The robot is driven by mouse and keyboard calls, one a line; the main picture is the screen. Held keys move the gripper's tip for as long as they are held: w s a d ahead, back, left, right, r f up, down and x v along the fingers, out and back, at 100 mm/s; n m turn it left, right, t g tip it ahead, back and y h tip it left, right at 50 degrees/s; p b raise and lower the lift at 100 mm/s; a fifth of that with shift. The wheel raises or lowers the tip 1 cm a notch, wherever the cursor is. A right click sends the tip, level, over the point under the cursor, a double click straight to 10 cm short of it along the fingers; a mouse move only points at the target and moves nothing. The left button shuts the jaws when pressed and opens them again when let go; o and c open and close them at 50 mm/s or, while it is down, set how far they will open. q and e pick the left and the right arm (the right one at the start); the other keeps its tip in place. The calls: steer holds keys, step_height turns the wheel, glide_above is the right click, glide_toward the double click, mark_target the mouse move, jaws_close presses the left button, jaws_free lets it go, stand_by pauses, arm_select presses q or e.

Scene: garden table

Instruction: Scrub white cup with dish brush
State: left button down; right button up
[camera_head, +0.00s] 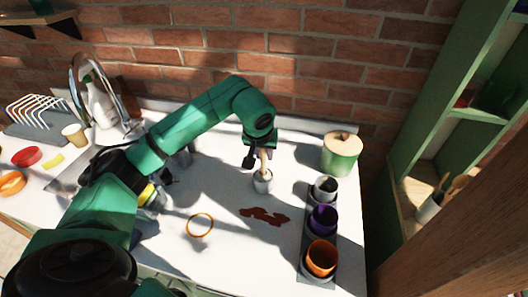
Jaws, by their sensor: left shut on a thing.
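The white cup (262,187) stands on the white tabletop, right of the middle of the head view. My left gripper (257,157) is directly above it and points down, shut on the dish brush (264,165). Only the light, wooden-looking handle of the brush shows. Its lower end reaches the mouth of the cup, and the brush head is hidden, so I cannot tell whether it touches the inside. The cup looks upright. My right gripper is not in view.
A dark tray with grey (325,188), purple (323,219) and orange (321,258) cups stands to the right. A green lidded pot (341,154) is behind them. A brick wall closes the back.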

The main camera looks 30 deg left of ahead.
arm_select(q)
steer(key=shift+f, duration=0.35)
steer(key=shift+f+b, duration=0.25)
steer(key=shift+b, duration=0.05)
